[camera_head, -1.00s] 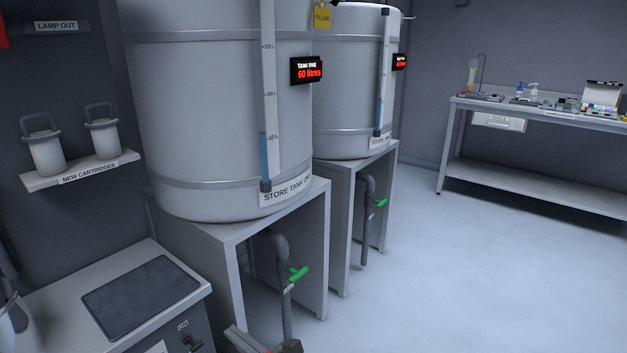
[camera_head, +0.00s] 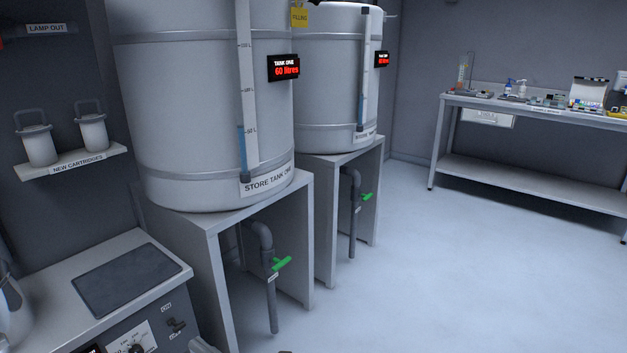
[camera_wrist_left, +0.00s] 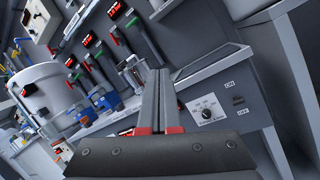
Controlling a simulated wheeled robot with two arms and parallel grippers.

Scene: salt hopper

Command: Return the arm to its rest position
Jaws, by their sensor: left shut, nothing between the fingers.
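My left gripper (camera_wrist_left: 158,76) shows in the left wrist view, its two dark fingers with red bases pressed together and nothing between them. It is tilted in that view and points toward a grey cabinet (camera_wrist_left: 222,92) with a dial and a dark top panel. The fingers appear clear of the cabinet, but the exact gap cannot be told. In the head view only a small grey piece, likely my left arm, shows at the bottom edge; the fingers are hidden there. My right gripper is in neither view.
Store tank one (camera_head: 190,110) and a second tank (camera_head: 335,85) stand on grey stands with green-handled valves (camera_head: 282,263). A cartridge shelf (camera_head: 70,162) is at left, above the cabinet's dark panel (camera_head: 132,278). A workbench (camera_head: 530,105) stands at right. The floor between is clear.

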